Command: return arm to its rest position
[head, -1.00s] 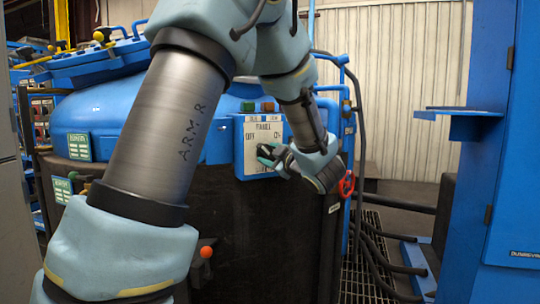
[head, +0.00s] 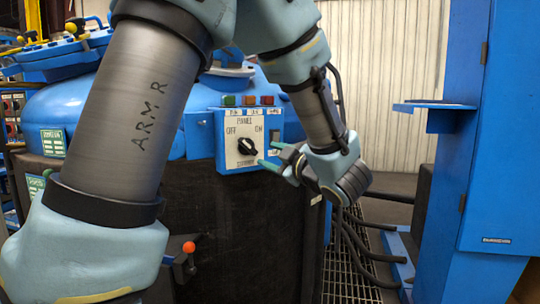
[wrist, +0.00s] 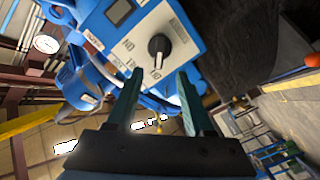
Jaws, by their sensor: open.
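My gripper (head: 272,157) is open and empty in the head view, just right of a black rotary knob (head: 246,146) on a white control panel (head: 232,158). Its teal fingers point left toward the panel, and the knob stands clear of them. The panel face reads PANEL, OFF and ON. In the wrist view the two fingers (wrist: 158,82) are spread apart. The knob (wrist: 159,46) shows beyond their tips with nothing between the fingers.
A large blue furnace vessel (head: 90,108) stands behind my arm. An orange-balled lever (head: 189,247) sticks out below the panel. A blue cabinet (head: 500,150) with a jutting shelf (head: 436,106) stands at the right. Dark hoses (head: 365,255) run over floor grating (head: 345,268).

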